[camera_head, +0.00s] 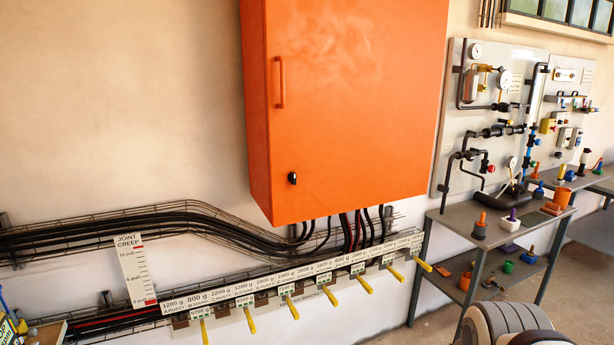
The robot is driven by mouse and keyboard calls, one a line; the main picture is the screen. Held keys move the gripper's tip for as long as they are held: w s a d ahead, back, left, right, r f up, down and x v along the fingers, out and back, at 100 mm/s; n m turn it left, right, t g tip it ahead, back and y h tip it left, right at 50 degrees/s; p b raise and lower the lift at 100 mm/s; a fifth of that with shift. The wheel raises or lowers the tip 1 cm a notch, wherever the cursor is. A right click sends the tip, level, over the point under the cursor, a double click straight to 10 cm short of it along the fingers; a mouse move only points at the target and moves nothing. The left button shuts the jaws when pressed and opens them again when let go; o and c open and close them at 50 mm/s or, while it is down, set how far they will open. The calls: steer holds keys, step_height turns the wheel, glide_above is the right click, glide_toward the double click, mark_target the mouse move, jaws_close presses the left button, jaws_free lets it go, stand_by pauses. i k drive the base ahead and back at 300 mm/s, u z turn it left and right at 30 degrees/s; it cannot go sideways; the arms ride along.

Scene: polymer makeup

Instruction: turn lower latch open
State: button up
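An orange cabinet (360,110) is mounted on the wall, with its door shut. A small black latch (292,178) sits low on the left side of the door. It looks roughly upright, but it is too small to tell its exact turn. An orange bar handle (280,82) stands upright above it on the same door. My gripper is not in view, and nothing touches the latch.
Black cables run in a wire tray (190,215) and into the cabinet's underside. Below is a row of weight labels with yellow levers (328,296). A grey shelf (480,228) with small parts stands right, beside a pipe panel (450,170). Space before the door looks clear.

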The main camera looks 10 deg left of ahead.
mark_target(292, 178)
steer(key=z, duration=0.05)
steer(key=i, duration=0.95)
steer(key=u, duration=0.05)
